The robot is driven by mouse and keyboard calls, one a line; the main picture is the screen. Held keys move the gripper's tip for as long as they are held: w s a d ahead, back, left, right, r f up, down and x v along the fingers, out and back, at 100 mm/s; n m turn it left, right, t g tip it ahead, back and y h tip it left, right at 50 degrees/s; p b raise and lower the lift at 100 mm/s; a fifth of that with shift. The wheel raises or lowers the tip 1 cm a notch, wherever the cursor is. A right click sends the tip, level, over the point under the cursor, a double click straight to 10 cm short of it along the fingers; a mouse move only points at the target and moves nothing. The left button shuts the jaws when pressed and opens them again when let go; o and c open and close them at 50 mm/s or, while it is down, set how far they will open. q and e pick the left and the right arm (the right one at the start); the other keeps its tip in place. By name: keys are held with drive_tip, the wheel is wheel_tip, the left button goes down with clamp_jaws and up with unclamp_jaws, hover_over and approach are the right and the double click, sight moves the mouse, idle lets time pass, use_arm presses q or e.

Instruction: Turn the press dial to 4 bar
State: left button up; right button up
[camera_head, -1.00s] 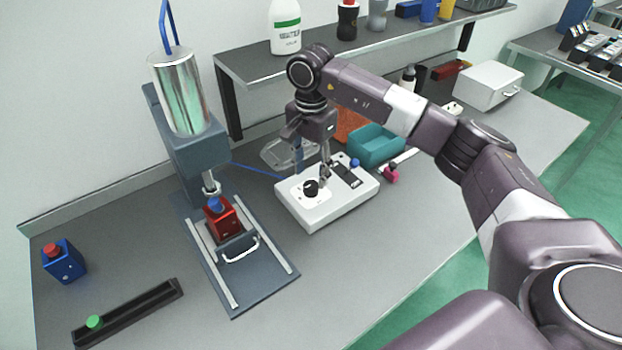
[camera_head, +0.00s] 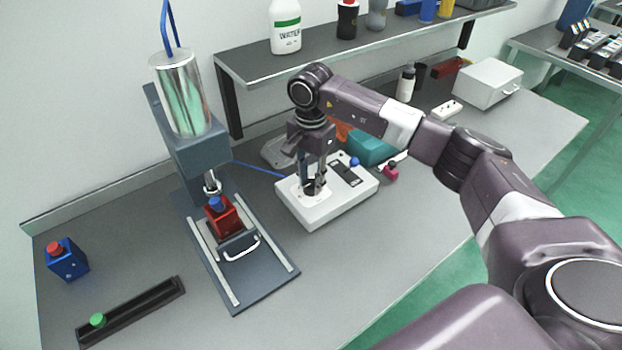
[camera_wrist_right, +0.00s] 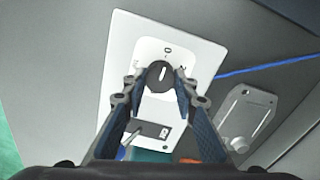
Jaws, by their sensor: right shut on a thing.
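The press dial is a round black knob with a white pointer line, on the white control box (camera_head: 338,208). In the right wrist view the dial (camera_wrist_right: 159,76) sits between my fingertips, its line toward the printed 0. A 2 is printed to the right of the 0; other marks are too small or hidden. My right gripper (camera_head: 314,187) comes down from above and is shut on the dial; it also shows in the right wrist view (camera_wrist_right: 158,88). In the head view my fingers mostly hide the dial. My left gripper is in neither view.
The press (camera_head: 190,140) with a red block (camera_head: 224,220) in it stands left of the box. A teal bin (camera_head: 372,148) is behind the box, and a pink-ended tool (camera_head: 391,172) lies to its right. A shelf (camera_head: 300,60) runs above the back.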

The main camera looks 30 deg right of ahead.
drive_tip(key=shift+m+b, duration=0.3)
drive_tip(key=shift+m, duration=0.1)
drive_tip(key=shift+f+m+b, duration=0.1)
drive_tip(key=shift+m+b, duration=0.45)
drive_tip(key=shift+m, duration=0.35)
drive_tip(key=m+b, duration=0.1)
drive_tip(key=m, duration=0.1)
drive_tip(key=shift+m, duration=0.4)
drive_tip(key=m+b, duration=0.1)
drive_tip(key=m, duration=0.2)
drive_tip(key=shift+m, duration=0.3)
drive_tip(key=m+b, duration=0.1)
drive_tip(key=m, duration=0.2)
drive_tip(key=shift+m, duration=0.3)
drive_tip(key=m+b, duration=0.1)
drive_tip(key=m, duration=0.4)
drive_tip(key=shift+m, duration=0.3)
drive_tip(key=m, duration=0.5)
drive_tip(key=shift+r+b, duration=0.2)
drive_tip(key=shift+b, duration=0.1)
drive_tip(key=shift+m, duration=0.4)
